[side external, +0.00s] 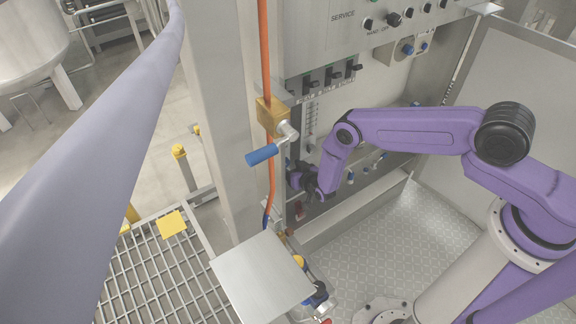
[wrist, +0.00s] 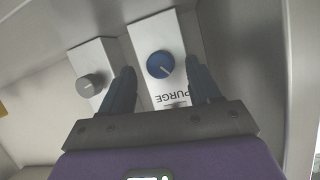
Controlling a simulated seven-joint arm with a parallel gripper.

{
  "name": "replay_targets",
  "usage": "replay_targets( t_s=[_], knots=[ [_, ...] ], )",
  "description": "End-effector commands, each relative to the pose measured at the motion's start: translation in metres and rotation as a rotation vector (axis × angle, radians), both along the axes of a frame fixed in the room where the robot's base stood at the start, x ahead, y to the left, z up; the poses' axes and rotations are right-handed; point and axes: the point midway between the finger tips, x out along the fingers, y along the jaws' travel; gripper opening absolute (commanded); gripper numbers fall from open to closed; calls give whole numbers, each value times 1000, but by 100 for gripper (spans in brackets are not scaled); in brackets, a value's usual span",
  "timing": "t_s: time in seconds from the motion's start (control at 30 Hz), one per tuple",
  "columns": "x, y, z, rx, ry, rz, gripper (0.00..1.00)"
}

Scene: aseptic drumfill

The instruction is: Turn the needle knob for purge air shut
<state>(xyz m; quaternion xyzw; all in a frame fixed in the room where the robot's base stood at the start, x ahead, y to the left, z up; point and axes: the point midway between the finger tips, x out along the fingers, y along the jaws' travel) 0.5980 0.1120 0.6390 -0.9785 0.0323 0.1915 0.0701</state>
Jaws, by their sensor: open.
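The purge knob (wrist: 160,64) is round and blue with a pale pointer line. It sits on a light plate (wrist: 153,31) lettered PURGE, which appears upside down in the wrist view. My gripper (wrist: 162,82) is open, with one dark finger on each side of the plate. The knob shows between the fingertips, and I see a gap on both sides of it. Whether the fingertips reach the knob's depth I cannot tell. In the side external view my gripper (side external: 306,181) is at the panel's lower left, and the knob there is hidden or too small to pick out.
A grey knob (wrist: 89,85) on its own plate is just left of my left finger in the wrist view. In the side external view a blue-handled lever (side external: 262,154) and an orange hose (side external: 264,60) are left of my gripper. A metal plate (side external: 262,278) lies below.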

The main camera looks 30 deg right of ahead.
Motion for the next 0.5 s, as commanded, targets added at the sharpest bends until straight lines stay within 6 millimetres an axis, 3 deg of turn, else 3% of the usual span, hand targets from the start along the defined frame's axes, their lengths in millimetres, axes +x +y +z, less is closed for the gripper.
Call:
replay_targets(
  t_s=[0.5],
  knots=[
    [21,-1,-9,0,1,1,62]
  ],
)
